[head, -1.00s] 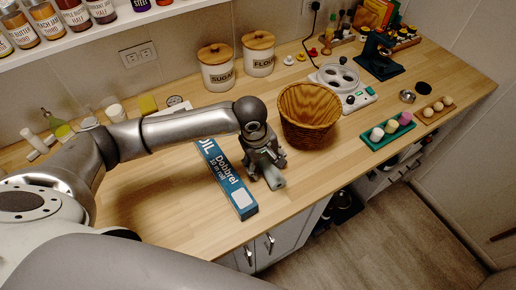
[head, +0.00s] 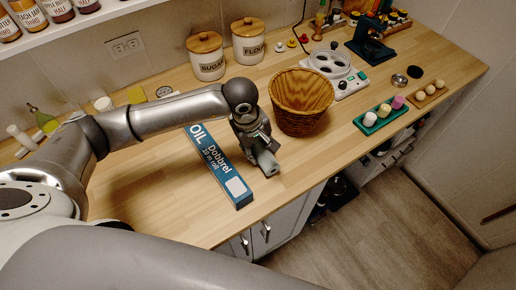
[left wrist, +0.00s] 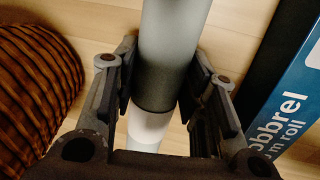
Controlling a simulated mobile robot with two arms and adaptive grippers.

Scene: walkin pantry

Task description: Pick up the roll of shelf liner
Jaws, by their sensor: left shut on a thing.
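The roll of shelf liner is a pale grey cylinder (left wrist: 176,45) that runs between the fingers in the left wrist view. Its shaded lower part and a paler end show there. In the head view, one end of the roll (head: 268,165) sticks out below the left gripper (head: 256,146), and the rest is hidden by the gripper. My left gripper (left wrist: 165,88) is shut on the roll, with a finger on each side. It is over the counter between the wicker basket and the blue box. Whether the roll clears the counter is hard to tell. My right gripper is not in view.
The wicker basket (head: 299,112) stands just right of the gripper. Sugar (head: 207,62) and flour (head: 248,47) jars stand behind. The wooden counter (head: 160,190) is clear at front left.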

